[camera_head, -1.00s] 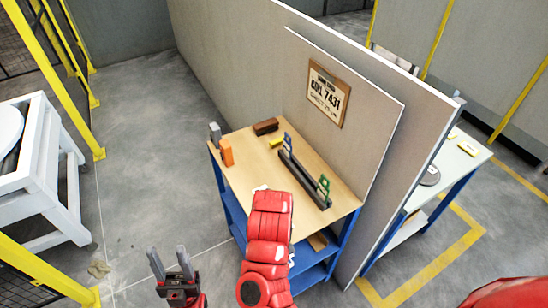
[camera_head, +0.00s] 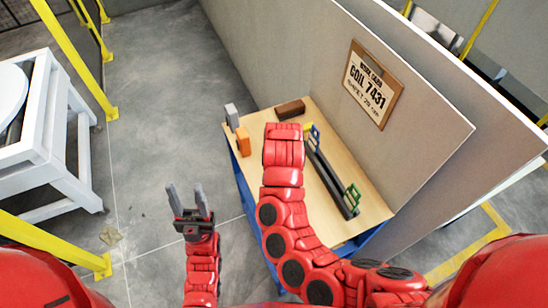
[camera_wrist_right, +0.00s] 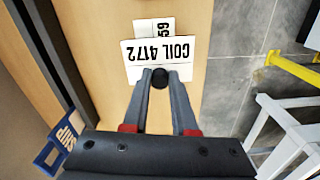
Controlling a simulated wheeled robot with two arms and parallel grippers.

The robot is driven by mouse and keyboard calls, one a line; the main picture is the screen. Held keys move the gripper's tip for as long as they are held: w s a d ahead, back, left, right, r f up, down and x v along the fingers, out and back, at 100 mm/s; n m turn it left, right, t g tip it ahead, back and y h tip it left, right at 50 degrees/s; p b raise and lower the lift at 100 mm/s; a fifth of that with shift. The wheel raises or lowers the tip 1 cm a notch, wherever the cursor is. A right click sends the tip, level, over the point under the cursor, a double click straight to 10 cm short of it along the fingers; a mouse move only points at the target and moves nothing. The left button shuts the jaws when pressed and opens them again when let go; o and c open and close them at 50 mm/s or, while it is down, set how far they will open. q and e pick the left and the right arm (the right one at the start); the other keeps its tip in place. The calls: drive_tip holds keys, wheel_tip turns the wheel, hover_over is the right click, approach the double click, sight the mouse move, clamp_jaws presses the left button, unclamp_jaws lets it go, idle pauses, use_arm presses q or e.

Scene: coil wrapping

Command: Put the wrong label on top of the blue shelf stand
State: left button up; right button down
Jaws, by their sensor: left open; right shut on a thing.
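My right gripper (camera_wrist_right: 160,78) is shut on the dark knob of a white label (camera_wrist_right: 160,52) reading COIL 4172, seen upside down in the right wrist view. A second white label (camera_wrist_right: 153,27) ending in 59 shows partly behind it. Both appear over the wooden top; I cannot tell how high the held label is. In the head view my right arm hides this gripper and both labels. The blue shelf stand (camera_head: 370,205) has a wooden top and blue legs. My left gripper (camera_head: 186,192) is open and empty, left of the stand.
On the top stand a dark rack (camera_head: 330,178) with blue (camera_head: 314,136) and green (camera_head: 351,197) holders, a brown block (camera_head: 290,108), an orange block (camera_head: 243,141) and a grey block (camera_head: 232,116). A wall panel behind bears a COIL 7431 card (camera_head: 372,83).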

drive_tip(key=w+a+b, duration=0.1)
drive_tip(key=w, duration=0.1)
drive_tip(key=w+a+f+b, duration=0.1)
drive_tip(key=w+b, duration=0.1)
drive_tip(key=w, duration=0.1)
drive_tip(key=w+b, duration=0.1)
drive_tip(key=w, duration=0.2)
drive_tip(key=shift+w+a+f, duration=0.15)
drive_tip(key=shift+a+f, duration=0.15)
drive_tip(key=shift+a, duration=0.1)
drive_tip(key=shift+w+a+r, duration=0.15)
drive_tip(key=shift+w+a, duration=0.05)
drive_tip(key=shift+w, duration=0.2)
drive_tip(key=shift+w+a+r, duration=0.15)
drive_tip(key=shift+w+a, duration=0.05)
drive_tip(key=shift+w, duration=0.2)
drive_tip(key=shift+w+a+f+p, duration=0.2)
drive_tip(key=shift+w+p, duration=0.1)
drive_tip(key=shift+w, duration=0.35)
drive_tip(key=shift+f+p, duration=0.8)
drive_tip(key=shift+f, duration=1)
